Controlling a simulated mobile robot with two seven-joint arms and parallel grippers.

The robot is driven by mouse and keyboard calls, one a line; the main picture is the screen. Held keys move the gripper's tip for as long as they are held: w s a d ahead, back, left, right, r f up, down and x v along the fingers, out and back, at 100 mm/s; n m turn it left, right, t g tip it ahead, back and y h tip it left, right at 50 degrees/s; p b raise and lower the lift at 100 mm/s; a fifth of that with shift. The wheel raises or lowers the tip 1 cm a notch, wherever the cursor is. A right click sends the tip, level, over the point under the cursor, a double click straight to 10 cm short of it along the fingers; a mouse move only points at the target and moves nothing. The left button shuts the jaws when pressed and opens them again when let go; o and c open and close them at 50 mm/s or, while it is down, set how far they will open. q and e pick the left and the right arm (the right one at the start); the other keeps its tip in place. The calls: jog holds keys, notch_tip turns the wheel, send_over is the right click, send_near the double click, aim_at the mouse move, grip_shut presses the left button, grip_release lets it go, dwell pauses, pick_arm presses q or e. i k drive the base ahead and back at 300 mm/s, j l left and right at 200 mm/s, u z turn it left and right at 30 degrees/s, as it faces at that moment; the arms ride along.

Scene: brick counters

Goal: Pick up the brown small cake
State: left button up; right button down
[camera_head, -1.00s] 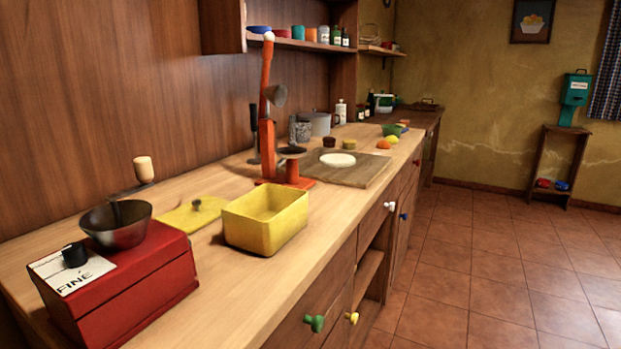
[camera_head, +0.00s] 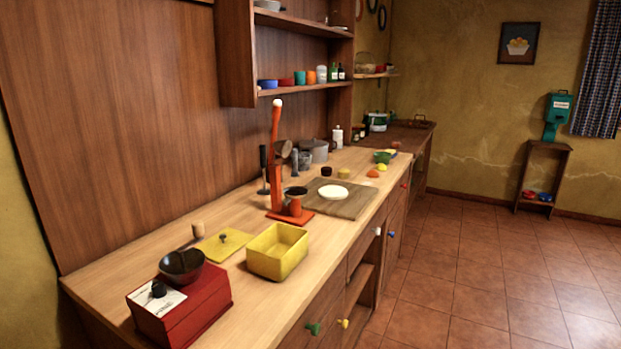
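A small dark brown round thing (camera_head: 326,171), which looks like the brown small cake, stands on the wooden counter behind the cutting board. A yellowish small cake (camera_head: 344,173) stands just to its right. Neither of my grippers shows in the head view.
On the counter (camera_head: 345,231) are a cutting board (camera_head: 358,204) with a white disc (camera_head: 333,192), an orange stand (camera_head: 275,165), a yellow box (camera_head: 278,258), a yellow lid (camera_head: 222,243) and a red scale (camera_head: 185,312). Fruit lies right of the cakes. The tiled floor (camera_head: 480,270) at right is clear.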

aim_at(326, 172)
jog(key=z, duration=0.5)
jog(key=i+l+z, duration=0.15)
jog(key=i+z, duration=0.55)
jog(key=i+l, duration=0.15)
jog(key=i, duration=3.8)
jog(key=i+u, duration=0.1)
jog(key=u, duration=0.3)
jog(key=i+u, duration=0.15)
jog(key=u, duration=0.25)
jog(key=i+u, duration=0.15)
jog(key=u, duration=1.7)
